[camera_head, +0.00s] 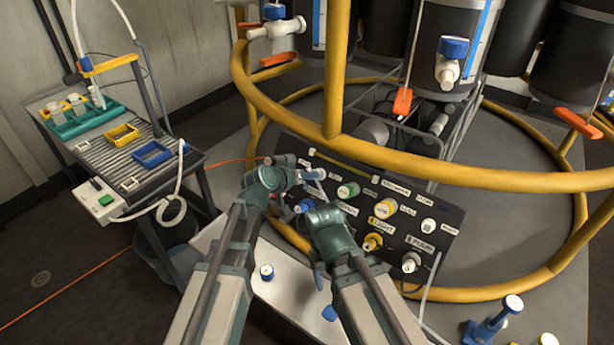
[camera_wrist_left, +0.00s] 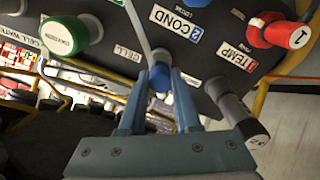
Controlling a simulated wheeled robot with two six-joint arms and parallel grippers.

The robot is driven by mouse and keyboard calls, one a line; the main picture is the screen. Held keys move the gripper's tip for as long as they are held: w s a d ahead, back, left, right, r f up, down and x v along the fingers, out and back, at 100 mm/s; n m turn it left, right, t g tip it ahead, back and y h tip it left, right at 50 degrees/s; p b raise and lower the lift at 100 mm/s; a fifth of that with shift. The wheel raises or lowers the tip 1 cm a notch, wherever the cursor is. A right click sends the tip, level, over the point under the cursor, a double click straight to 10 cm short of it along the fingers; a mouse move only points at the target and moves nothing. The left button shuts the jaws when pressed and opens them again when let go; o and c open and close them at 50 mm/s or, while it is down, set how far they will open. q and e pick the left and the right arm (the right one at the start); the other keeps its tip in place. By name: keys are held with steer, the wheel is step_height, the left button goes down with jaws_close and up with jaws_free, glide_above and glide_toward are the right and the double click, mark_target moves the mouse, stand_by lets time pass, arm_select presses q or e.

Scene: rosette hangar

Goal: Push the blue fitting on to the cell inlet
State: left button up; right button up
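My left gripper (camera_head: 318,174) is in front of the upper left part of the dark labelled panel (camera_head: 455,215). In the left wrist view its two blue-grey fingers (camera_wrist_left: 160,85) are closed on a small blue fitting (camera_wrist_left: 159,78), with a thin pale tube (camera_wrist_left: 138,28) running up from it. A "CELL" label (camera_wrist_left: 129,58) is on the panel just left of the fitting; I cannot make out the cell inlet itself, nor whether the fitting touches the panel. My right gripper (camera_head: 319,277) hangs below its wrist, in front of the panel's lower left; its fingers are too small to judge.
A white board (camera_head: 290,296) with blue-topped pieces lies below. A side table (camera_head: 120,150) with trays stands left.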

arm_select(q)
steer(key=o, duration=0.4)
steer(key=shift+o, duration=0.2)
steer(key=p+v, duration=0.7)
steer(key=v, duration=0.6)
steer(key=shift+s+a+r, duration=0.2)
steer(key=shift+s, duration=0.05)
